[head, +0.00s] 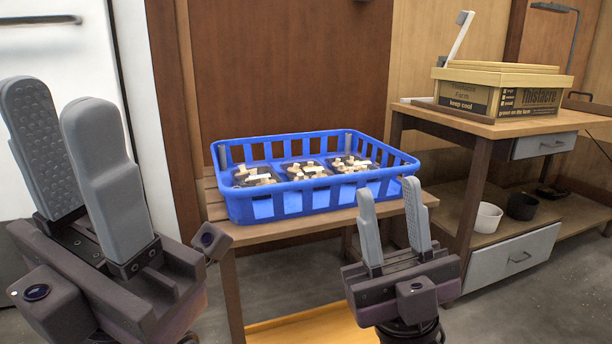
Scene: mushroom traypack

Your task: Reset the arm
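My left gripper (57,98) is large and close at the left of the head view, fingers pointing up. Its two grey fingers stand apart with nothing between them. My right gripper (388,188) is at the lower right of centre, fingers up and apart, also empty. It shows in front of the right side of a blue slatted crate (290,205). The crate holds several dark trays of mushrooms (303,171). I cannot tell whether the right gripper touches the crate.
The crate stands on a low wooden table (285,233). To the right, a wooden workbench (505,127) carries a cardboard box (500,97). White (487,217) and black (521,206) pots sit on its lower shelf. A white cabinet (60,50) stands behind my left gripper.

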